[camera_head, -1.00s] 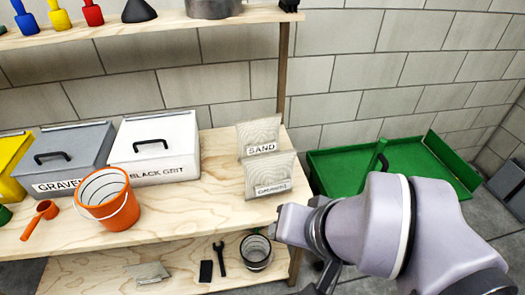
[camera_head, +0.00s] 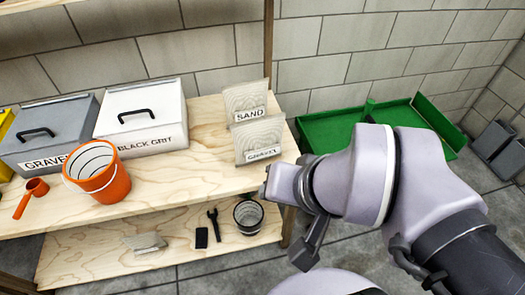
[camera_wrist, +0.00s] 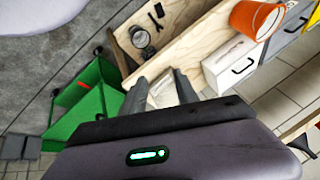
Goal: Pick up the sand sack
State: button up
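The sand sack (camera_head: 245,97), pale and translucent with a white SAND label, stands upright at the right end of the workbench top (camera_head: 215,178). A similar sack labelled GRAVEL (camera_head: 258,142) stands just in front of it and overlaps its lower part. My gripper (camera_wrist: 160,78) is open in the wrist view, with two dark fingers apart. A pale labelled sack shows beyond the gap between them; I cannot tell which one. In the head view my arm is to the right of the sacks, apart from them, and its fingers are not clearly visible.
An orange bucket (camera_head: 97,172), a black grit bin (camera_head: 143,118) and a gravel bin (camera_head: 45,137) stand left on the bench. A wooden post (camera_head: 268,45) rises behind the sacks. The lower shelf (camera_head: 85,262) holds a cup (camera_head: 248,215) and a wrench. A green tray (camera_head: 340,130) lies right.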

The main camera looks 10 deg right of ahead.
aim_at(245, 101)
jog(key=i+l, duration=0.25)
jog(key=i, duration=0.15)
jog(key=i+l, duration=0.25)
jog(key=i, duration=0.15)
